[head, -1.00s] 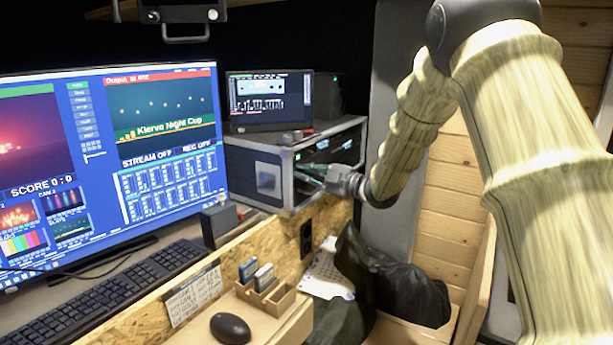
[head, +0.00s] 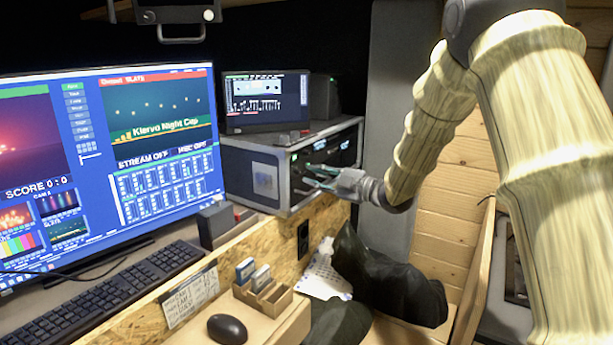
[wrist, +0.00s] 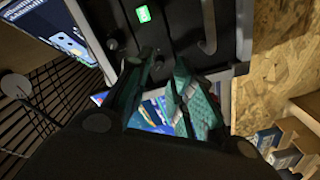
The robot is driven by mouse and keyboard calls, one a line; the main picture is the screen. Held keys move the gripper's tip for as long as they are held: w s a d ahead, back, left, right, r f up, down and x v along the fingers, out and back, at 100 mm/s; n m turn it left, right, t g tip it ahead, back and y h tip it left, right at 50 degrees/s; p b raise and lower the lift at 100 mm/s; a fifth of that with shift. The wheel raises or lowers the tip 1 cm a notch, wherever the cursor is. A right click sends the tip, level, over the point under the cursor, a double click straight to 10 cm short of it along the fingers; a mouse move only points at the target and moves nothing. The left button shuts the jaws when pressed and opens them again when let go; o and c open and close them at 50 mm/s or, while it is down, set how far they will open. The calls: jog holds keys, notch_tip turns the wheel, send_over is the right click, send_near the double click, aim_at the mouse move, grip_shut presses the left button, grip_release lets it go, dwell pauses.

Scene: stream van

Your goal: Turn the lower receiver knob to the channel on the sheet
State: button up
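The rack case (head: 240,180) stands right of the big monitor. Its front holds receiver units with small green lit displays (head: 295,157). One green display (wrist: 143,14) shows close up in the wrist view. My gripper (head: 318,176) is at the case's front, its teal fingers pointing at the lower part. In the wrist view its fingertips (wrist: 163,62) are apart over the dark panel. The lower knob cannot be made out; the fingers may hide it, and contact is unclear. A handwritten sheet (head: 190,298) is on the desk's wooden edge; its writing is too small to read.
A small monitor (head: 266,100) stands on the case. A dark bag (head: 390,280) and a dotted white paper (head: 325,280) lie below my gripper. A mouse (head: 227,329), a keyboard (head: 100,300) and a wooden card holder (head: 268,298) are on the desk side.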

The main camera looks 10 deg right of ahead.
jog(key=v, duration=0.7)
jog(key=shift+s+d, duration=0.3)
jog(key=shift+f, duration=0.1)
jog(key=s+a+f+m+g+h+p, duration=0.1)
jog(key=s+f+m+h+p, duration=0.3)
jog(key=f, duration=0.8)
jog(key=s+a+f+m+g+h+b, duration=0.15)
jog(key=s+f+m, duration=0.45)
jog(key=f, duration=0.6)
jog(key=s+f+m+g+h+p, duration=0.15)
jog(key=s+f+m+h, duration=0.35)
jog(key=f, duration=0.7)
jog(key=s+a+f+m+g+h+p, duration=0.1)
jog(key=s+f+g, duration=0.3)
jog(key=s, duration=1.4)
jog(key=s+f+m+g+h+p, duration=0.1)
jog(key=s+f+m+g+p, duration=0.2)
jog(key=s+f, duration=0.6)
jog(key=s+m+g, duration=0.1)
jog(key=s, duration=0.9)
jog(key=shift+s+a+m+g, duration=0.3)
jog(key=shift+a+g, duration=0.05)
jog(key=shift+g, duration=0.05)
jog(key=shift+a, duration=0.1)
